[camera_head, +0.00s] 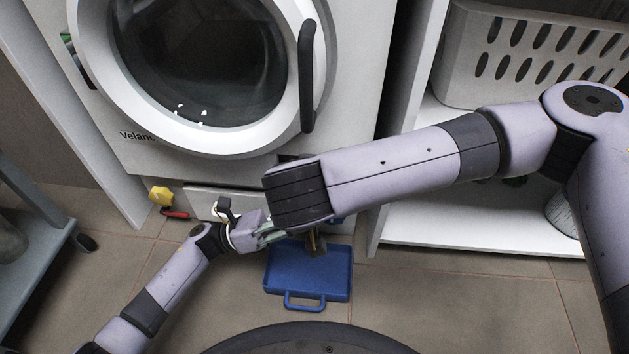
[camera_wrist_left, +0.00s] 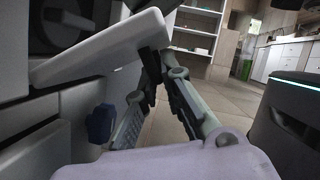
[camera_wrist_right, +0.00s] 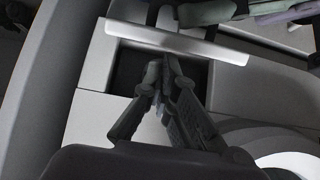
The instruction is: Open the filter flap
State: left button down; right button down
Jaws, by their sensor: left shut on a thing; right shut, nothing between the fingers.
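The filter flap is a pale panel low on the front of the white washing machine (camera_head: 352,110). In the left wrist view the flap (camera_wrist_left: 100,50) stands out from the machine, and my left gripper (camera_wrist_left: 160,62) is shut on its edge. In the right wrist view the flap (camera_wrist_right: 175,40) is tilted out, with a dark recess (camera_wrist_right: 130,68) behind it. My right gripper (camera_wrist_right: 163,72) is shut and empty in front of the recess, close to the flap.
A blue tray (camera_head: 310,292) with a handle lies on the tiles below the machine. A yellow knob-like thing (camera_head: 160,195) and a red-handled tool (camera_head: 175,213) lie at left. A white shelf (camera_head: 470,228) with a perforated basket (camera_head: 535,45) stands at right.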

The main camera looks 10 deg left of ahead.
pick_arm(q)
jog(key=shift+w, duration=0.1)
pick_arm(e)
jog(key=shift+s+f, duration=0.5)
pick_arm(q)
jog(key=shift+r, duration=0.1)
pick_arm(e)
jog(key=shift+f, duration=0.15)
pick_arm(q)
jog(key=shift+r, duration=0.1)
pick_arm(e)
jog(key=shift+s, duration=0.1)
